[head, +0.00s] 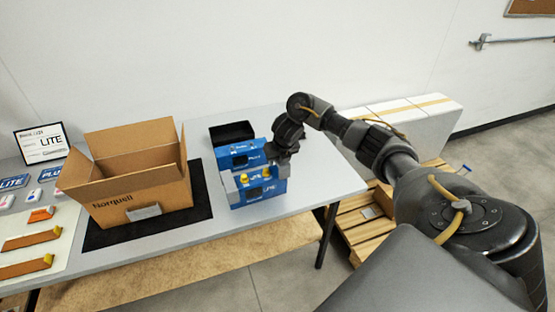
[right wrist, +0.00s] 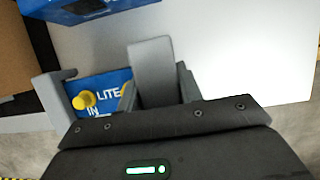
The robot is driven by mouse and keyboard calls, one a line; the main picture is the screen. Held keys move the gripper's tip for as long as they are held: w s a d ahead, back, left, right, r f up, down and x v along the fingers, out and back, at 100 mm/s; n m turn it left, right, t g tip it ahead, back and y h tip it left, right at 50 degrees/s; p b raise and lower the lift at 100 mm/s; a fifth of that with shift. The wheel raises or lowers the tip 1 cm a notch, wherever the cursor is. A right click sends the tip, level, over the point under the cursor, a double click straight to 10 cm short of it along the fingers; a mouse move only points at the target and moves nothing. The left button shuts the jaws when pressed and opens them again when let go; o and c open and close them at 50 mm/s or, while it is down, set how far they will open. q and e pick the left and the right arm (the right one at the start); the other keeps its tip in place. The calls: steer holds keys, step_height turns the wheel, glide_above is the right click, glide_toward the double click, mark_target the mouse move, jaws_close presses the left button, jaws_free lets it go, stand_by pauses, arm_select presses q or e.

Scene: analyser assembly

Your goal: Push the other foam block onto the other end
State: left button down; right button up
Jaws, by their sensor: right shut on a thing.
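The blue LITE analyser (head: 258,196), with yellow knobs on it, stands near the right end of the table. It also shows in the right wrist view (right wrist: 105,84). A grey foam block (right wrist: 52,97) sits on its left end. My right gripper (right wrist: 157,92) is shut on the other grey foam block (right wrist: 152,68), at the analyser's right end. The fingers hide part of that end, so I cannot tell how far the block is seated. In the head view my right gripper (head: 280,152) is above this end. My left gripper is not in view.
A second blue unit (head: 240,156) and a black tray (head: 232,132) stand behind the analyser. An open cardboard box (head: 140,200) stands on a black mat (head: 202,210) to the left. The table (head: 325,180) is clear to the right.

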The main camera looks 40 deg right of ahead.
steer(key=shift+f+b, duration=0.65)
steer(key=shift+f, duration=0.2)
stand_by(0.8)
steer(key=o, duration=1)
steer(key=shift+s+a, duration=0.1)
steer(key=shift+o, duration=0.2)
steer(key=shift+r+p, duration=3.15)
steer(key=shift+r, duration=0.45)
steer(key=shift+f, duration=0.1)
